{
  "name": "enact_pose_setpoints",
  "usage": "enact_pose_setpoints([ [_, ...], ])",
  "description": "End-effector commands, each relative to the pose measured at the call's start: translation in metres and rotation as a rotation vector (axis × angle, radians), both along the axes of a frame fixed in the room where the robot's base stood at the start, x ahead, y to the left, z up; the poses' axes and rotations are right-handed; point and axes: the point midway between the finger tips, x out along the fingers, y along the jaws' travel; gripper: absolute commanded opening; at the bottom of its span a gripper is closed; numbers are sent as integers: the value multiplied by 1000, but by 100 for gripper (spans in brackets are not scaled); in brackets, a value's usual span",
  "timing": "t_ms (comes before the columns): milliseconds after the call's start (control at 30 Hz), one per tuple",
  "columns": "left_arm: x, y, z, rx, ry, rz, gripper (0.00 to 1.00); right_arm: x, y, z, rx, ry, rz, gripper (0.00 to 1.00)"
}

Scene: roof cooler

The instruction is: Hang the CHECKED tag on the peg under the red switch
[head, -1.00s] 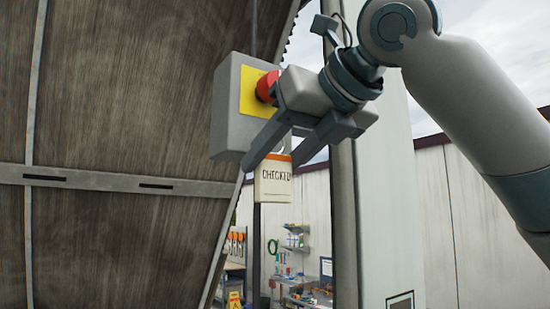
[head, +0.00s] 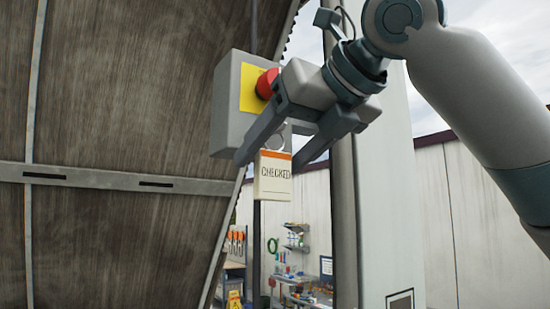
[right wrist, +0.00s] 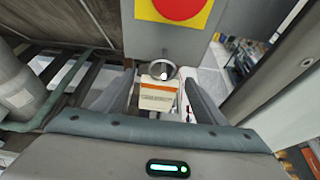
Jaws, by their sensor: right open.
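The CHECKED tag (head: 272,178) is a cream card with an orange band and a metal ring at its top. It hangs upright under the switch box (head: 232,105), below the red switch (head: 266,84). In the right wrist view the tag (right wrist: 158,97) shows between the fingers, and its ring (right wrist: 163,67) appears to be around a small pale peg. The peg is mostly hidden in the head view. My right gripper (head: 271,160) is open, with one finger on each side of the tag and apart from it. My left gripper is out of view.
A dark ribbed panel (head: 120,90) with a metal rail fills the left. A pale post (head: 385,200) stands close to the right of the gripper.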

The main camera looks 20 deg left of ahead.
Motion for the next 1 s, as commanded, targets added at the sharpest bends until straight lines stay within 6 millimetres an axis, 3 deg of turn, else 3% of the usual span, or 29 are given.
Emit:
enact_pose_setpoints([
  [267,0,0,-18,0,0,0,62,-20,-27,11,2,-2,-2,65],
  [600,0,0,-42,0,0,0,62,-59,-77,38,2,-3,-3,65],
  [1000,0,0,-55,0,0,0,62,-92,-119,61,1,-1,-1,65],
])
